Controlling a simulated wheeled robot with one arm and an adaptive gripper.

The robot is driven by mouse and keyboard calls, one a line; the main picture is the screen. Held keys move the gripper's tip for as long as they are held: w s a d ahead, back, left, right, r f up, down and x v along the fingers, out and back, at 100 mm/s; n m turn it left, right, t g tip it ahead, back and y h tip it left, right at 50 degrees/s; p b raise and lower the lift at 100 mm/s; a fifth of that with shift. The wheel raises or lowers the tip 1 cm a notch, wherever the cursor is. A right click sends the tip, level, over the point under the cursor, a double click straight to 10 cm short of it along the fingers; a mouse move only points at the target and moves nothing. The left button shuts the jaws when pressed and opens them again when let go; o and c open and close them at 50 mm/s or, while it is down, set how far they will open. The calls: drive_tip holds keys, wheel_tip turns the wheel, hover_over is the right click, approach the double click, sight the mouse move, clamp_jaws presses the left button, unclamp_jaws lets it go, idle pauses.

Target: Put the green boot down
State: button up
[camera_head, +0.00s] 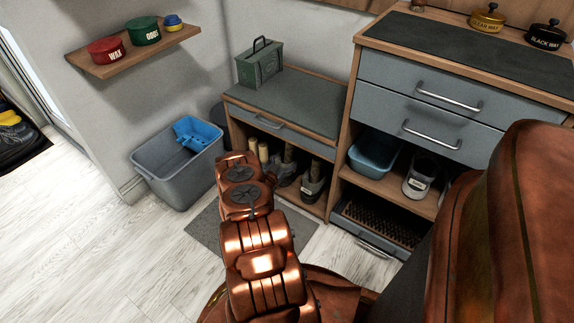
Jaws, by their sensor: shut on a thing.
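My copper arm reaches from the bottom of the picture toward the low bench. My gripper does not show; the arm's own links cover the space past its last visible joint. No boot that is clearly green shows. Several dark boots or shoes stand in the open space under the bench, among them one boot (313,184) at the right and another (287,168) left of it. Their colour is hard to tell in the shade. The low bench (290,103) has a grey top and a shallow drawer.
A green metal box (259,66) stands on the bench. A grey bin (178,170) with a blue tray (196,131) is at the left. A taller drawer cabinet (425,115) stands at the right, with a blue basin (374,154) and a shoe (420,178) below. A grey mat (207,232) lies on the floor.

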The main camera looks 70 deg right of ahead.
wheel_tip(320, 180, down, 2)
drive_tip(key=shift+f+b, duration=0.1)
drive_tip(key=shift+b, duration=0.2)
drive_tip(key=o, duration=1.6)
drive_tip(key=shift+a, duration=0.1)
drive_tip(key=shift+w+a+f+p, duration=0.1)
drive_tip(key=shift+w+a+p, duration=0.4)
drive_tip(key=shift+a, duration=1.45)
drive_tip(key=shift+w+a+r+p, duration=0.1)
drive_tip(key=shift+a+p, duration=0.75)
drive_tip(key=shift+a, duration=1.15)
drive_tip(key=shift+w+a+f+p, duration=0.1)
drive_tip(key=shift+w+a+p, duration=0.4)
drive_tip(key=shift+a, duration=1.45)
drive_tip(key=shift+s, duration=0.15)
